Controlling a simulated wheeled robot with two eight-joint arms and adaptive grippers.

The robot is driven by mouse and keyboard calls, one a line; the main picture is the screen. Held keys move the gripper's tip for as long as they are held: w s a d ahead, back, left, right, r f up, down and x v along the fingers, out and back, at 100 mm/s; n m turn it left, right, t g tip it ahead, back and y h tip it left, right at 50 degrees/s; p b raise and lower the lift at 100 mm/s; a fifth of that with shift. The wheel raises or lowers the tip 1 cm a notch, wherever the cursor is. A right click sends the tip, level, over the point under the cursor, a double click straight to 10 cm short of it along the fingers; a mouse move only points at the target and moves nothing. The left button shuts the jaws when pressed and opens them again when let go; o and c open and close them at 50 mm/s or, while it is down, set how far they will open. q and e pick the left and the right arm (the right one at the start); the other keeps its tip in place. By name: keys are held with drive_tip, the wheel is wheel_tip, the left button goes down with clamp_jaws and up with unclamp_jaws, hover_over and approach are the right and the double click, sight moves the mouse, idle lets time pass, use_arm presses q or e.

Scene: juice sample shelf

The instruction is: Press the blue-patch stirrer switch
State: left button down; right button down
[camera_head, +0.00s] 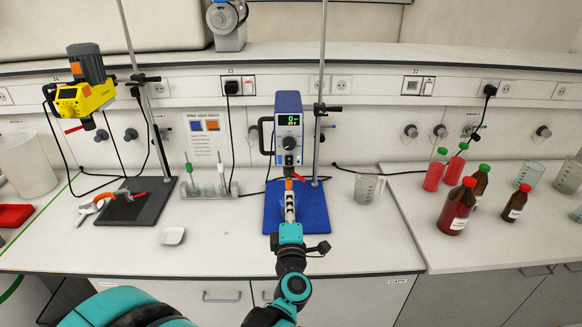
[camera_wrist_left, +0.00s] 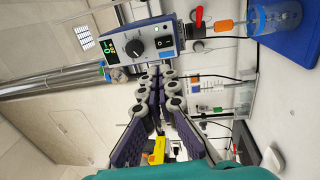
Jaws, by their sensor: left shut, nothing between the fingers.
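The blue stirrer (camera_head: 289,130) stands at the middle of the bench over a blue base plate (camera_head: 314,212). Its face has a lit display and a dark round knob (camera_head: 289,143); the knob also shows in the left wrist view (camera_wrist_left: 134,48). A red lever (camera_wrist_left: 199,17) and an orange piece (camera_wrist_left: 222,26) sit below the body. My left gripper (camera_head: 290,194) is shut and empty, in front of the stirrer's lower part. In the left wrist view its fingers (camera_wrist_left: 160,75) meet beside the stirrer body. My right gripper is not in view.
A yellow stirrer (camera_head: 82,98) stands at the left on a dark plate (camera_head: 138,208). A beaker with blue liquid (camera_wrist_left: 278,16) stands under the blue stirrer. A clear jug (camera_head: 367,187) and several bottles stand at the right. A white dish (camera_head: 173,236) lies at the front left.

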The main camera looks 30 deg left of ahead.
sight(288, 158)
use_arm(q)
drive_tip(key=b+x, duration=0.2)
drive_tip(key=x, duration=1.1)
drive_tip(key=shift+w, duration=0.2)
drive_tip(key=shift+w+a+r, duration=0.15)
drive_tip(key=shift+w+a, duration=0.05)
drive_tip(key=shift+w, duration=0.05)
drive_tip(key=shift+w+a+r, duration=0.15)
drive_tip(key=shift+w+r, duration=0.05)
drive_tip(key=shift+w, duration=0.1)
drive_tip(key=shift+s, duration=0.2)
